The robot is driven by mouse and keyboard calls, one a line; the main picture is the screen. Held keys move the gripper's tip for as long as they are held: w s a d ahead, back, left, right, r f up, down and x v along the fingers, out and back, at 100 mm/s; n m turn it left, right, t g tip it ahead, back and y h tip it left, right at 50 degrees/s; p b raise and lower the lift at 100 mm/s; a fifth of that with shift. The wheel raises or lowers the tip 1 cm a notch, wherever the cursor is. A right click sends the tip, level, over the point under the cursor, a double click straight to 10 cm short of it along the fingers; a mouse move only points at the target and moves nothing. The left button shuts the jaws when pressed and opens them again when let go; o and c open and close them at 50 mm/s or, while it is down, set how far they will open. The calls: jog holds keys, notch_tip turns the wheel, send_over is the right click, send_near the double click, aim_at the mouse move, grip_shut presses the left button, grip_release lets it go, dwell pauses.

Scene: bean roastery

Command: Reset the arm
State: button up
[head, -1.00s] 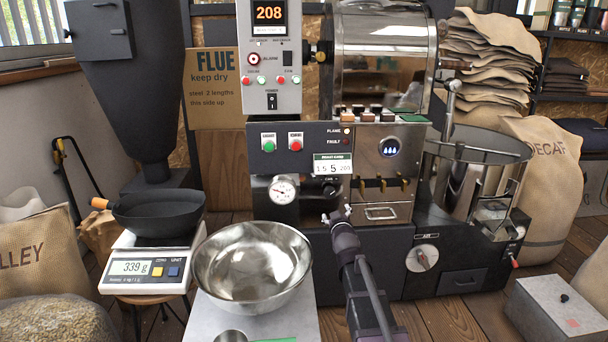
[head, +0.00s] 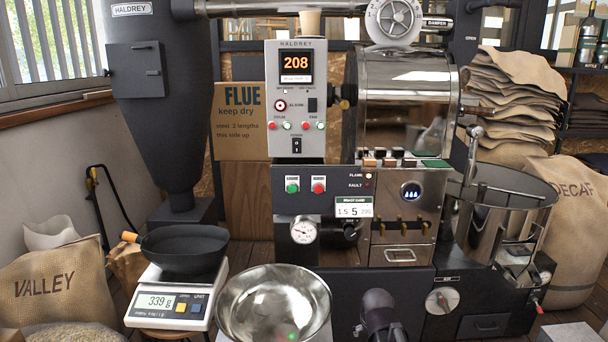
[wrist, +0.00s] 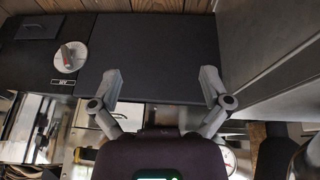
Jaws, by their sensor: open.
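My gripper (wrist: 160,88) is open and empty in the wrist view, its two fingers spread apart. Behind them is a plain dark panel (wrist: 150,55) of the roaster's base. In the head view part of my arm shows at the bottom middle, in front of the roaster (head: 365,230); the fingertips cannot be made out there.
A steel bowl (head: 232,312) stands at the front, left of my arm. A scale (head: 178,303) reading 339 g holds a black pan (head: 185,262). The cooling drum (head: 500,215) stands to the right, beside a DECAF sack (head: 575,230). A VALLEY sack (head: 55,285) is at left.

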jog(key=s+a+r+g+y+p, duration=0.1)
jog(key=s+g+p, duration=0.1)
jog(key=s, duration=0.3)
jog(key=s+a+r+g+p, duration=0.1)
jog(key=s+g, duration=0.1)
jog(key=s, duration=0.4)
notch_tip(320, 180, up, 37)
jog(key=p, duration=3.7)
jog(key=shift+w+d, duration=0.2)
jog(key=shift+d, duration=0.05)
jog(key=shift+c, duration=0.3)
